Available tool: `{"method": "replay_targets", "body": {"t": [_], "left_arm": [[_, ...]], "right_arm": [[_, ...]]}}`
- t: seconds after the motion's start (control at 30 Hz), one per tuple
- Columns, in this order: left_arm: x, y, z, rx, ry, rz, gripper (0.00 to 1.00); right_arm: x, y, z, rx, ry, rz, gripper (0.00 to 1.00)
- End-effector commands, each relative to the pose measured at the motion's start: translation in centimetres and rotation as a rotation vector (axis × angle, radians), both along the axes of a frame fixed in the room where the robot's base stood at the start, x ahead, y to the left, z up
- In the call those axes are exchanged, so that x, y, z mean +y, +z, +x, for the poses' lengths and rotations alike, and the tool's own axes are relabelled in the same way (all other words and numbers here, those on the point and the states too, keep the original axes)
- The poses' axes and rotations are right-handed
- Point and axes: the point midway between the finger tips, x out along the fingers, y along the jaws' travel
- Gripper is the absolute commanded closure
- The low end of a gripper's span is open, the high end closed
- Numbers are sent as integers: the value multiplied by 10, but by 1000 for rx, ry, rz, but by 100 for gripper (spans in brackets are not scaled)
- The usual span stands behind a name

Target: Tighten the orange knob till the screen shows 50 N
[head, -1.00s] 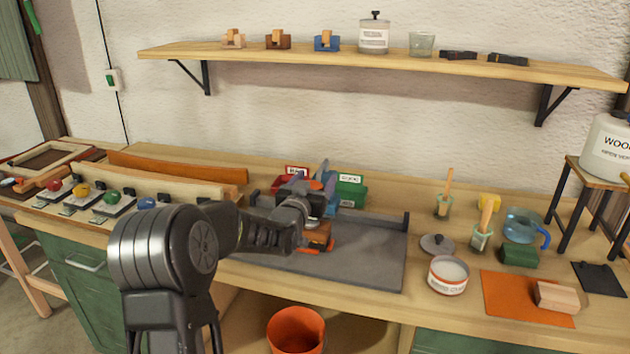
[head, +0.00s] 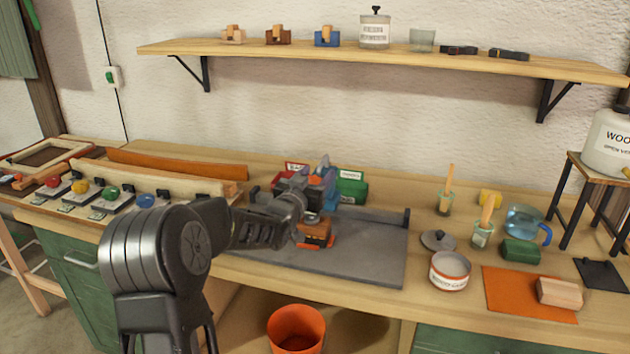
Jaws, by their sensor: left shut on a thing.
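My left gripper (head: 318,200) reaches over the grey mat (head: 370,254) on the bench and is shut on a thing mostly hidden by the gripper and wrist. An orange-brown block-like piece (head: 316,234) with dark parts shows just below the gripper, low over the mat. I cannot tell whether it is what the jaws hold. The orange knob cannot be made out with certainty, and no readable number shows on a screen. At the left of the bench stand small devices with a red knob (head: 52,186), a yellow knob (head: 80,186), a green knob (head: 111,192) and a blue knob (head: 145,201).
A green box (head: 350,188) stands just behind the gripper. A white tub (head: 449,272), an orange sheet (head: 510,295) and a wood block (head: 560,292) lie to the right. An orange bucket (head: 296,330) is below the bench. The mat's right part is clear.

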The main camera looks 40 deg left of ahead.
Motion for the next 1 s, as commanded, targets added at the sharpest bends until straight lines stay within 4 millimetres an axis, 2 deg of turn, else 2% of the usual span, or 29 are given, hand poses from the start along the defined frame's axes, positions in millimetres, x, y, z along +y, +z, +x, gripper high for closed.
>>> {"method": "replay_targets", "body": {"t": [0.03, 0.07, 0.3, 0.63, 0.67, 0.9, 1.0], "left_arm": [[1, -3, 0, -7, -20, 5, 89], [1, -2, 0, -6, -35, 6, 89], [-2, 3, 0, -1, -141, 5, 89], [-4, 2, 1, -1, -155, 1, 89], [-4, 2, 1, -1, -155, 1, 47], [-4, 1, 0, 0, -155, 2, 28], [-4, 1, 0, 1, -154, 2, 27]], "right_arm": [[0, -11, 0, 0, 0, 0, 63], [0, -13, 0, 0, 0, 0, 63], [0, -6, 0, -1, 0, 0, 63], [0, -6, 0, -1, 0, 0, 63], [0, -6, 0, -1, 0, 0, 63], [0, -6, 0, 0, 0, 0, 63], [0, -6, 0, -1, 0, 0, 63]]}}
